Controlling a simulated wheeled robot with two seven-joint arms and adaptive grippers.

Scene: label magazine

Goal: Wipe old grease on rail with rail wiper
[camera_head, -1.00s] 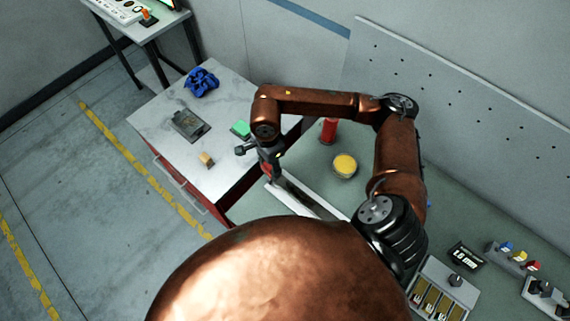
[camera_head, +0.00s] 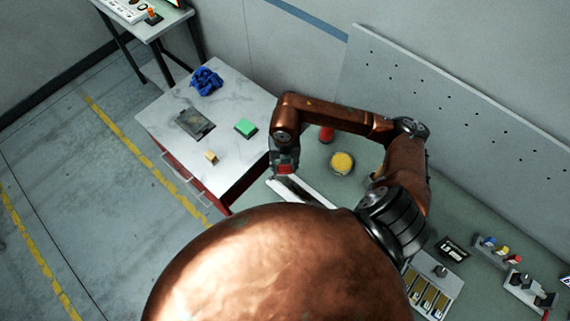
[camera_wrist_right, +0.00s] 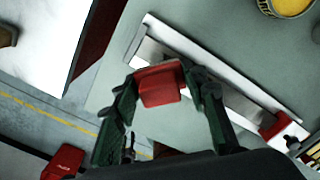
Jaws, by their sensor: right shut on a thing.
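My right gripper (camera_head: 284,172) is at the left end of a long pale rail (camera_head: 316,197) on the green-grey bench. In the right wrist view its green fingers are shut on a red block (camera_wrist_right: 160,86), which looks like the rail wiper. The block is over the near edge of the rail (camera_wrist_right: 232,94) close to one end; whether it touches the rail is unclear. A dark strip runs along the rail's middle, and I cannot make out grease on it. A red piece (camera_wrist_right: 279,130) sits at the rail's other end. My left gripper is out of view.
A yellow-topped round tin (camera_head: 342,163) and a red container (camera_head: 326,134) stand behind the rail. The marble-topped cabinet (camera_head: 225,100) at left holds a blue cloth (camera_head: 206,81), a green block (camera_head: 246,127) and a dark plate (camera_head: 195,123). A perforated panel (camera_head: 450,105) stands behind the bench.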

